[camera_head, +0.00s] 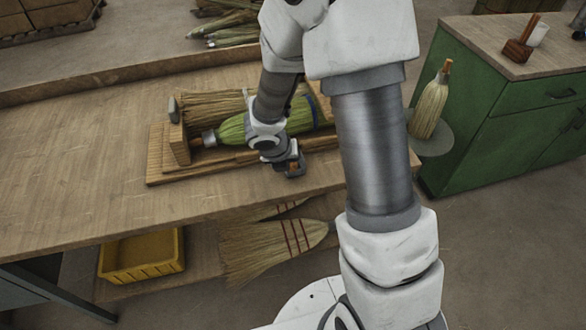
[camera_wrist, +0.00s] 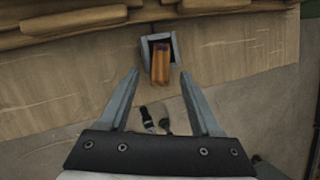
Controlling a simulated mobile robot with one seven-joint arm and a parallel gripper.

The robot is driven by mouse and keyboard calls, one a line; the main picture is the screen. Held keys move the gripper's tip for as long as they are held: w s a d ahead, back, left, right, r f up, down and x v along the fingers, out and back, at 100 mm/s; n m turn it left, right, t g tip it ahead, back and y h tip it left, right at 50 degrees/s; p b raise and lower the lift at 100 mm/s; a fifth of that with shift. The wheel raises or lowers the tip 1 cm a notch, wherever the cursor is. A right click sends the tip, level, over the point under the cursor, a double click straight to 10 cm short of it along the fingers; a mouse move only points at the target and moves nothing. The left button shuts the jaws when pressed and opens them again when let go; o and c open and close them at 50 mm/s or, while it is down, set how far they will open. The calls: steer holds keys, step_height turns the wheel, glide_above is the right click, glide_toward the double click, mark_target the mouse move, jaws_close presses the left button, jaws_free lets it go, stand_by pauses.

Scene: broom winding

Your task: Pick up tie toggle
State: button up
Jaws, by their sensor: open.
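In the wrist view, a small orange-brown wooden piece (camera_wrist: 160,66), which looks like the tie toggle, sits in a grey square holder (camera_wrist: 146,47) near the table's front edge. It has a dark purple mark at its far end. My gripper (camera_wrist: 159,80) is open, with its two fingers apart on either side of the piece's near end in the picture. I cannot tell the height gap, and no contact shows. In the head view my gripper (camera_head: 293,168) points down near the table's front edge, and it largely hides the holder.
A green-bound broom (camera_head: 232,131) lies in a wooden cradle (camera_head: 160,155) just behind my gripper. The bench's left part (camera_head: 75,150) is clear. Below are a yellow bin (camera_head: 143,276) and straw brooms (camera_head: 265,250). A green cabinet (camera_head: 480,130) stands at right.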

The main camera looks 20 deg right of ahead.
steer(key=shift+w+d+f, duration=0.15)
steer(key=shift+f, duration=0.25)
steer(key=shift+c, duration=0.2)
jaws_close()
steer(key=shift+r, duration=0.15)
